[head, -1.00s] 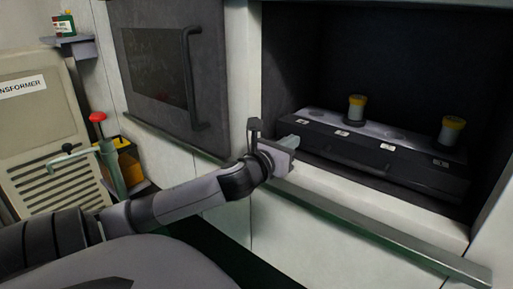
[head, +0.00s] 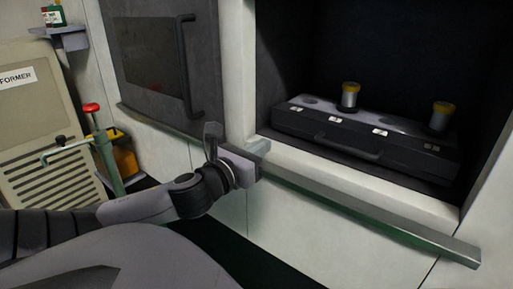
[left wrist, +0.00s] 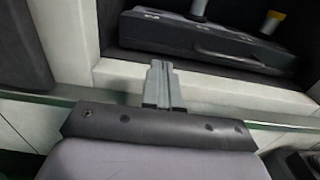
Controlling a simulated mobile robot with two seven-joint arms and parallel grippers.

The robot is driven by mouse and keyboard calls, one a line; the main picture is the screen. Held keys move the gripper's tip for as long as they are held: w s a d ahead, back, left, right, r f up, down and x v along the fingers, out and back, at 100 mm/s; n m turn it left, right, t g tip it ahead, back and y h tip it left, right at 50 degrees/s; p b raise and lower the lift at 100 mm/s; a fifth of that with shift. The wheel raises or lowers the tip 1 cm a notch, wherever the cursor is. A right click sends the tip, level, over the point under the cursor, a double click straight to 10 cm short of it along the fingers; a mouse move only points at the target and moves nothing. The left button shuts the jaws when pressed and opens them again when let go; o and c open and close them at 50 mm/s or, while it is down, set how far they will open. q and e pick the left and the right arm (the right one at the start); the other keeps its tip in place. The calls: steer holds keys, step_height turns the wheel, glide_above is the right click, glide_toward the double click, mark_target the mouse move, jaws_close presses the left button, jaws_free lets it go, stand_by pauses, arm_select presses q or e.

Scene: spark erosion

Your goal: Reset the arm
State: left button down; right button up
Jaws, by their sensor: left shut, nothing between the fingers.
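My left gripper (head: 259,148) is in front of the cabinet opening, near the left end of the metal ledge. In the left wrist view my left gripper (left wrist: 160,68) shows its two fingers pressed together with nothing between them. The left arm comes in from the lower left, bent at the wrist. My right gripper does not show in either view.
A dark case (head: 370,148) with a front handle sits in the open compartment. Two yellow-topped cylinders (head: 350,96) (head: 441,116) stand on it. A grey ledge (head: 370,214) runs below. A windowed door (head: 150,70) is at left, with a red-knobbed green post (head: 104,150).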

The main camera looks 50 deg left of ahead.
arm_select(q)
steer(key=shift+s+d, duration=0.1)
steer(key=shift+s, duration=0.45)
steer(key=s+d+f+n+g+h, duration=0.1)
steer(key=s+d+f+n+g, duration=0.15)
steer(key=f+n, duration=0.7)
steer(key=s+d+f+n+g+h, duration=0.1)
steer(key=s+d+f+n+g, duration=0.15)
steer(key=f+n, duration=0.65)
steer(key=s+d+f+n+g+h, duration=0.1)
steer(key=s+d+f+n+h, duration=0.1)
steer(key=d+f+n, duration=0.4)
steer(key=s+d+f+n+g+h, duration=0.1)
steer(key=s+d+f+n+h, duration=0.1)
steer(key=d+f+n, duration=0.4)
steer(key=s+d+f, duration=0.1)
steer(key=d+f, duration=0.3)
steer(key=shift+s+d, duration=0.3)
steer(key=shift+d, duration=0.1)
steer(key=shift+n, duration=0.25)
